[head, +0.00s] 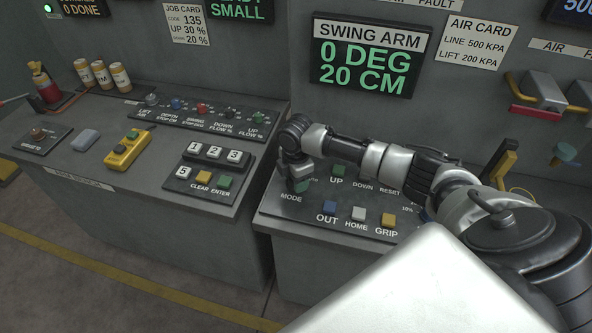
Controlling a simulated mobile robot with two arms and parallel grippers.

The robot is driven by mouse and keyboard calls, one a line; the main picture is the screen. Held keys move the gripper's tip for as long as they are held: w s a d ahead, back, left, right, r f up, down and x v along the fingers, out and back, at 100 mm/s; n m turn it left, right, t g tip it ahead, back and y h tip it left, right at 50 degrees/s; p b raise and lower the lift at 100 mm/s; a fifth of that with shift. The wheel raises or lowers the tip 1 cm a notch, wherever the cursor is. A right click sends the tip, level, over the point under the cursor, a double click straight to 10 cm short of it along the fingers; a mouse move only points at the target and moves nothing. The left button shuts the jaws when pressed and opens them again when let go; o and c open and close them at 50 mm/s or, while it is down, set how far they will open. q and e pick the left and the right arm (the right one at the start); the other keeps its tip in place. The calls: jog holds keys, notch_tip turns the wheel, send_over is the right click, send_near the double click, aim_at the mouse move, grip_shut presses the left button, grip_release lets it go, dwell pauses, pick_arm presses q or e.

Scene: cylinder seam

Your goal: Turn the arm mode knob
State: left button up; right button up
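The arm mode knob (303,186) is on the sloped right-hand panel, just above the printed word MODE. It is mostly hidden behind my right gripper (299,179), and only a small greenish part shows. My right arm comes in from the right, and its gripper points down over the knob. I cannot tell whether the fingers touch the knob or how wide they are. My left gripper is not in view. The swing arm screen (368,55) on the wall above reads 0 DEG and 20 CM.
Beside the knob are a green UP button (338,170), a blue OUT button (329,208), a white HOME button (358,213) and a yellow GRIP button (388,220). The left console (150,200) carries number keys, small knobs and a yellow pendant (128,148).

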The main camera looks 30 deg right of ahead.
jog(key=m+p, duration=0.2)
jog(key=shift+r+m, duration=0.15)
jog(key=shift+m, duration=0.25)
jog(key=shift+m+p, duration=0.6)
jog(key=o, duration=0.9)
notch_tip(320, 180, up, 11)
jog(key=shift+f+b, duration=0.2)
jog(key=shift+b, duration=0.8)
jog(key=shift+a+f, duration=0.1)
